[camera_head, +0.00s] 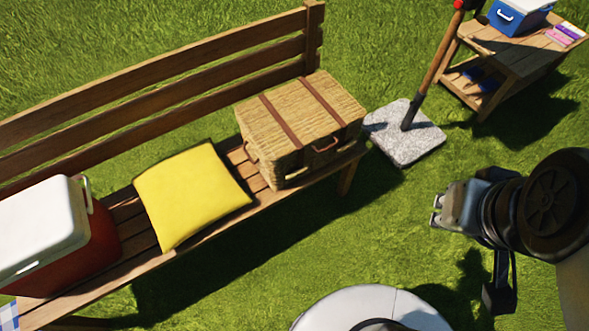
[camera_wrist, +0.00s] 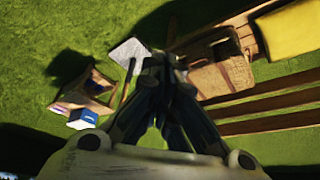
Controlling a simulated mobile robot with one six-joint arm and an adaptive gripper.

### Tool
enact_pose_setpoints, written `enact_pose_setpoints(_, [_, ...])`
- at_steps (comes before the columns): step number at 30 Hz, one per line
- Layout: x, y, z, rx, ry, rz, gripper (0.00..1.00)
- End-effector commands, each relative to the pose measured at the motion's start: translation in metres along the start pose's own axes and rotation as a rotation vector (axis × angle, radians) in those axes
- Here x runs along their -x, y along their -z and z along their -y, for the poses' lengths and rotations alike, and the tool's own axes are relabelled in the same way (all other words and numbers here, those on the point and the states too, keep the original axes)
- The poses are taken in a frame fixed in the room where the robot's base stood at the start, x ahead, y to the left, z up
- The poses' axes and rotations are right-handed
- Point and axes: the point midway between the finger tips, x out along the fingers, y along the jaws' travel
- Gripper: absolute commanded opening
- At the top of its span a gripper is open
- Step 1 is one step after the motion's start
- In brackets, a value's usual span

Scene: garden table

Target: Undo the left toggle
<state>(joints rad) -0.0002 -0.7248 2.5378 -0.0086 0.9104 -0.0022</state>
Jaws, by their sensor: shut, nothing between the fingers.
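A wicker basket (camera_head: 290,118) with two brown leather straps (camera_head: 282,120) and a front handle (camera_head: 325,146) sits closed on the right end of the wooden bench. Toggles on its front are too small to make out clearly. My gripper (camera_head: 437,212) is at the right, apart from the basket, over the grass, with its fingers to the left. In the wrist view my gripper (camera_wrist: 160,62) looks shut and empty. The basket also shows in the wrist view (camera_wrist: 222,78), blurred, right of the fingertips and partly hidden by them.
A yellow cushion (camera_head: 190,193) and a red cooler with a white lid (camera_head: 42,228) share the bench (camera_head: 205,72). A stone base with a pole (camera_head: 404,132) stands right of the basket. A small wooden table (camera_head: 510,48) holds a blue cooler (camera_head: 520,15). Open grass lies before the bench.

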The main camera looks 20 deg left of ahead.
Motion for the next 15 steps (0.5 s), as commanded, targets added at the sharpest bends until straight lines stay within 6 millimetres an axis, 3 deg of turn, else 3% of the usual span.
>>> enact_pose_setpoints(5, [-0.021,0.062,-0.002,0.062,-0.021,-0.049,0.00])
enact_pose_setpoints(8, [-0.045,0.113,0.000,0.121,-0.033,-0.102,0.00])
enact_pose_setpoints(12, [-0.092,0.179,0.012,0.217,-0.033,-0.185,0.00])
enact_pose_setpoints(15, [-0.132,0.217,0.026,0.286,-0.020,-0.242,0.00])
